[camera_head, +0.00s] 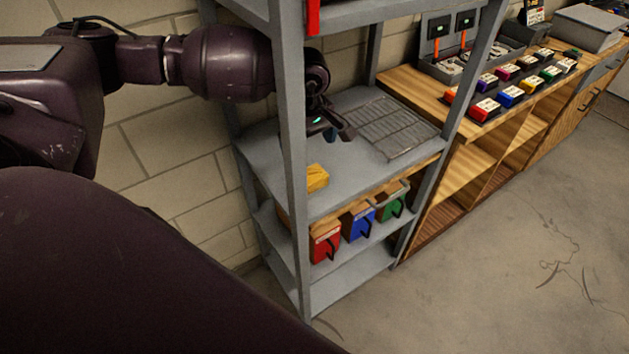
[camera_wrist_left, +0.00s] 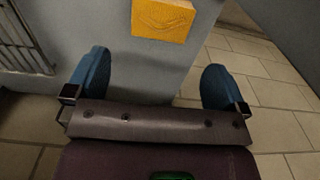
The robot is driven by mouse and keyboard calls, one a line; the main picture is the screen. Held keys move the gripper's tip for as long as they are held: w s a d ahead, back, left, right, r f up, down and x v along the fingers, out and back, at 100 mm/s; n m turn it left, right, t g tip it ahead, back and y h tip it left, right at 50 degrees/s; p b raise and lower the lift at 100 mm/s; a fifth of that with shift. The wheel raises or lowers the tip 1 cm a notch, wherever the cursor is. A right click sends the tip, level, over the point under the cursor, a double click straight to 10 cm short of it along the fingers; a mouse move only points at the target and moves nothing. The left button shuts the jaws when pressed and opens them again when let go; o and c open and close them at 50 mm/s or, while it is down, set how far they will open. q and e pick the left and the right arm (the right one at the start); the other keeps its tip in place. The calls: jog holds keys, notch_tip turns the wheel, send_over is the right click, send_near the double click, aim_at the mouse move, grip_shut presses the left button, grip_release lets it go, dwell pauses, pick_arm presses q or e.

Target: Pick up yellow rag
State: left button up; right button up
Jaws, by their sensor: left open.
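The yellow rag (camera_head: 317,178) lies folded on the middle shelf of the grey rack, near the shelf's front edge and partly behind the rack's post. In the left wrist view the yellow rag (camera_wrist_left: 162,19) is at the top centre, ahead of the fingers. My left gripper (camera_head: 338,134) is inside the rack above the shelf, a little beyond the rag and above it. In the wrist view my left gripper (camera_wrist_left: 157,83) has its two blue fingertips wide apart with nothing between them. My right gripper is out of view.
Rack posts (camera_head: 292,150) stand close to my left arm. A dark grate (camera_head: 385,128) lies on the same shelf. Red (camera_head: 325,243), blue (camera_head: 358,222) and green (camera_head: 392,205) containers stand on the shelf below. A wooden workbench (camera_head: 412,87) with coloured boxes is on the right. The floor there is clear.

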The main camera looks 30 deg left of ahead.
aim_at(309, 176)
pick_arm(q)
jog(key=shift+s+f, duration=0.1)
jog(key=shift+f, duration=5.35)
jog(key=c, duration=0.7)
notch_tip(309, 176, up, 10)
jog(key=shift+r, duration=0.1)
